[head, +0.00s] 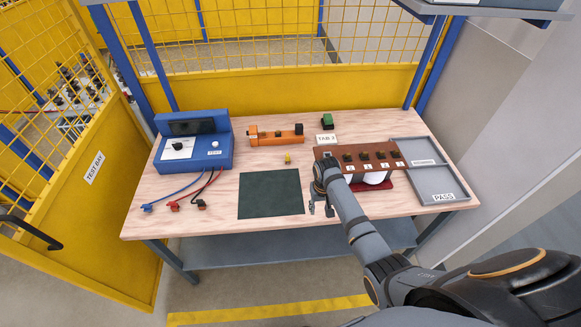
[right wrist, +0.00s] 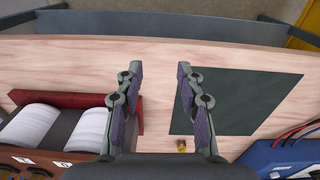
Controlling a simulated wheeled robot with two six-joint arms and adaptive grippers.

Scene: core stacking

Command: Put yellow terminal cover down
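The small yellow terminal cover (head: 288,159) lies on the wooden table, just behind the dark green mat (head: 270,194). In the right wrist view the yellow terminal cover (right wrist: 182,147) shows low in the picture, beside the finger on the right. My right gripper (head: 321,208) is over the front part of the table, to the right of the mat and apart from the cover. In the right wrist view its two fingers (right wrist: 158,76) are spread with bare table between them, so it is open and empty. My left gripper is not in view.
A blue tester (head: 222,155) with red and blue leads stands at the left. An orange device (head: 265,137) and a green-black part (head: 327,121) are at the back. A brown rack (head: 335,157) and grey trays (head: 450,177) stand at the right. The mat is clear.

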